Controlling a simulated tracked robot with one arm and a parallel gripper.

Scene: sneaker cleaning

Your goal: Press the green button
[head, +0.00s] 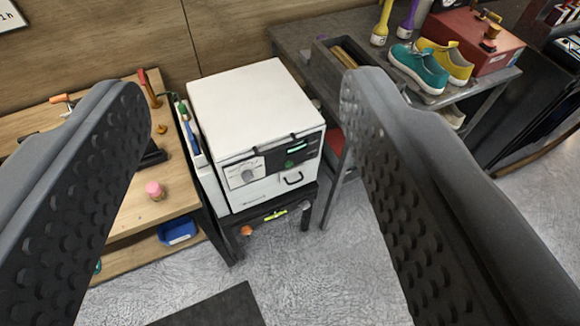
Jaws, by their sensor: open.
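A white box-shaped machine (250,100) stands on a dark stand in the middle of the head view. A dark handle sits lower on the front. My gripper (248,95) is open and empty, its two dark fingers wide apart on either side of the machine in the picture. The fingers appear well short of the machine and touch nothing.
A wooden workbench (175,205) with tools and a pink-topped item (154,190) stands left. A dark table (300,35) at right holds teal (418,68) and yellow sneakers (452,62) and a red box (478,38). Grey floor (310,275) is open in front, with a dark mat (215,308).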

